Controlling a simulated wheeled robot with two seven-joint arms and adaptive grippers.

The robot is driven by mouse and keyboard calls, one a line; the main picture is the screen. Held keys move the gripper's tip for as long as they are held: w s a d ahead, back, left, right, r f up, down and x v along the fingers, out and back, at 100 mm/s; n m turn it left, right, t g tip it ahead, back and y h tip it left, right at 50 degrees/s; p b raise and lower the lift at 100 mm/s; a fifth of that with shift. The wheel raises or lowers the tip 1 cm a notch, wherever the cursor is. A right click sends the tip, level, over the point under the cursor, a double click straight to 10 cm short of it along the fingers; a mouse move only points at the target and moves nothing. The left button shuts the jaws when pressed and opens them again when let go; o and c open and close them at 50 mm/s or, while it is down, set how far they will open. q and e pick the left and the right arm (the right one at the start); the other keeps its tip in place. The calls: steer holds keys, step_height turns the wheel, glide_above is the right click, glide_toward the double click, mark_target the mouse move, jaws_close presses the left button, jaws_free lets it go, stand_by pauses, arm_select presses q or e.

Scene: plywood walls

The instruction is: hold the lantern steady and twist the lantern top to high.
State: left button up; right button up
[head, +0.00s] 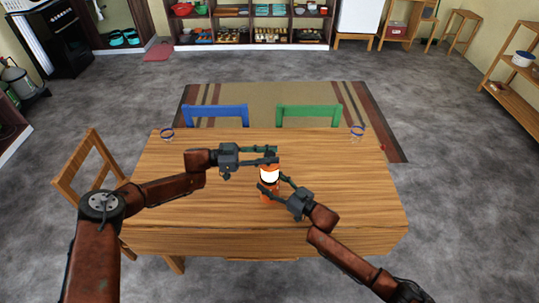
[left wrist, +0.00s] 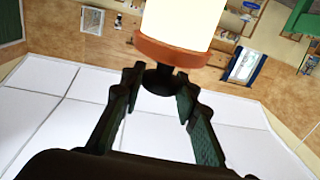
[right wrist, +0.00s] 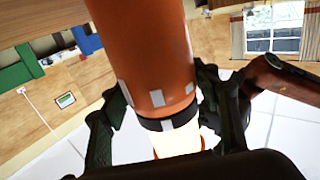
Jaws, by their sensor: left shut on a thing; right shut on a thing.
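The lantern stands upright on the wooden table (head: 190,175); its orange base (head: 268,196) is below a glowing white middle (head: 269,175). My left gripper (head: 272,156) reaches in from the left at the lantern top. In the left wrist view its fingers are shut around the black knob (left wrist: 160,80) below the orange cap (left wrist: 170,50) in the picture. My right gripper (head: 273,187) reaches in from the lower right, its fingers on either side of the lantern body. The right wrist view shows the orange base (right wrist: 150,50) with grey marks between those fingers.
Two blue-rimmed round things (head: 167,133) (head: 357,131) lie at the table's far corners. A blue chair (head: 215,112) and a green chair (head: 308,112) stand behind the table, a wooden chair (head: 88,165) at its left. The tabletop around the lantern is otherwise clear.

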arm_select(q)
steer(key=shift+f+n+t, duration=0.1)
steer(key=shift+n+t, duration=0.2)
steer(key=shift+t, duration=0.2)
steer(key=shift+s+f+n+t+y, duration=0.1)
steer(key=shift+n+t+y, duration=0.2)
steer(key=shift+n+t, duration=0.7)
steer(key=n+t+y, duration=0.1)
steer(key=t, duration=0.1)
steer(key=n+t+y, duration=0.1)
steer(key=n+t, duration=0.1)
steer(key=t, duration=0.1)
steer(key=shift+s+d, duration=0.2)
steer(key=shift+d, duration=0.2)
steer(key=shift+r+n+t+y, duration=0.2)
steer(key=shift+n+t+y, duration=0.45)
steer(key=shift+t, duration=0.25)
steer(key=shift+w+a+n+t+y, duration=0.15)
steer(key=shift+n+t+y, duration=0.8)
steer(key=shift+t+y, duration=0.2)
steer(key=shift+w+a, duration=0.15)
steer(key=shift+a, duration=0.15)
steer(key=o, duration=1.1)
steer(key=shift+o, duration=0.2)
